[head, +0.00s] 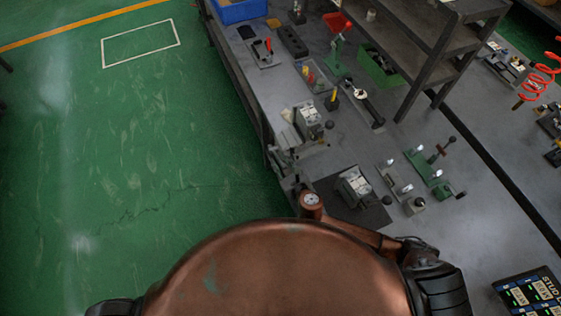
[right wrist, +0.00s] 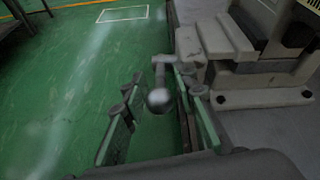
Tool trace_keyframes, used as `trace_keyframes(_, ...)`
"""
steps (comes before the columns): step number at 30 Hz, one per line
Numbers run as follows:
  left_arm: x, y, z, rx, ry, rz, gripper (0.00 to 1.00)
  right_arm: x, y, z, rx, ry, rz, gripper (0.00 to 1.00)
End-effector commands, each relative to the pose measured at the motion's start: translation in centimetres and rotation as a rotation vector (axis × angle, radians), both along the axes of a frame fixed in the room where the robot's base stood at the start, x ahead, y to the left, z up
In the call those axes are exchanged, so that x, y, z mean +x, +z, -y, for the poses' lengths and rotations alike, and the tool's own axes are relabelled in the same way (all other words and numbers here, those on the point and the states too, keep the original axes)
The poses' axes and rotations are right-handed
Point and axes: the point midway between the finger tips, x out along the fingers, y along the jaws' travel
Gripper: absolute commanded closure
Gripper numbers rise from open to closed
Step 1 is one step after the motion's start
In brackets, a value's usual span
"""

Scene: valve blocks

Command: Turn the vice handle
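The vice (right wrist: 215,42) is a pale grey metal body with a bolted base at the right of the right wrist view. In the head view the vice (head: 312,149) sits at the bench's left edge. Its handle ends in a shiny round knob (right wrist: 158,100), which hangs over the floor beside the bench edge. My right gripper (right wrist: 158,88) is open, its green-padded fingers on either side of the knob. I see gaps between the knob and both fingers. In the head view my copper body hides much of the right arm. My left gripper is not in view.
The grey bench (head: 270,95) holds a valve block (head: 355,187) on a dark mat, a green clamp (head: 430,172), a green bin (head: 378,66) and several tools. A dark shelf rack (head: 440,45) stands at the back right. The green floor left of the bench is clear.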

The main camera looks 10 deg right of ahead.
Motion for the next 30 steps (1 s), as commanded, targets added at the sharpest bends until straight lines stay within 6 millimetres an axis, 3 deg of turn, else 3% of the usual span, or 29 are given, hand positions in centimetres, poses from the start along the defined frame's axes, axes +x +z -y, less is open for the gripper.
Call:
trace_keyframes(8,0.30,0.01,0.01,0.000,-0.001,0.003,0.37,0.08,-0.08,0.05,0.000,-0.001,-0.001,0.74)
trace_keyframes(19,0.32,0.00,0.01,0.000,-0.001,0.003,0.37,0.04,-0.08,0.05,0.001,-0.002,-0.001,0.99)
trace_keyframes(30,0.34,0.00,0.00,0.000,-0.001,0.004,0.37,-0.01,-0.11,-0.01,0.001,-0.001,-0.002,1.00)
